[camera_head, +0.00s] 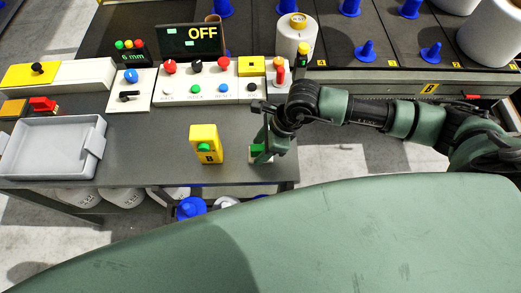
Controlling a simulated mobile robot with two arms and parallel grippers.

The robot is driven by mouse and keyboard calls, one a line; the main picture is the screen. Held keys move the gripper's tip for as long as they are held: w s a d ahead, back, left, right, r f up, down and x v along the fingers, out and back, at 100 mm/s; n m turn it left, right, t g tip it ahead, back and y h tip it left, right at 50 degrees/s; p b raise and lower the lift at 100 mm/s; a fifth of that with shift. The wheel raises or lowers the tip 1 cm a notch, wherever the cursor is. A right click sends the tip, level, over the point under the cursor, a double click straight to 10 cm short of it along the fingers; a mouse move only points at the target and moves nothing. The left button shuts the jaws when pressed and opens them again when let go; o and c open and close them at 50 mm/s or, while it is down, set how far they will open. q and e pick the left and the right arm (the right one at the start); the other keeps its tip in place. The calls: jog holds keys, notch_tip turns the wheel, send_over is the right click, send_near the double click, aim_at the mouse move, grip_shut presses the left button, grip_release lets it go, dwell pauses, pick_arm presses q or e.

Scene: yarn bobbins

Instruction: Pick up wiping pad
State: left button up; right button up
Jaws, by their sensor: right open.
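A small green and pale piece, which looks like the wiping pad (258,149), is at the right front part of the grey table (160,165). My right gripper (262,143) points down at it from above, with its arm coming in from the right. The gripper is open, with its fingers close around or just over the pad. The fingers hide part of the pad, and I cannot tell whether they touch it. My left gripper is not in view.
A yellow box with a green button (206,144) stands just left of my right gripper. A control panel (208,84) with knobs lines the table's back, with a screen reading OFF (190,41) behind it. A grey tray (52,146) is at the left. A white bobbin (296,38) stands behind.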

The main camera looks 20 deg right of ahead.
aim_at(261, 147)
grip_shut()
jog(key=shift+r, duration=0.1)
notch_tip(261, 147, up, 20)
jog(key=b, duration=0.2)
dwell(0.4)
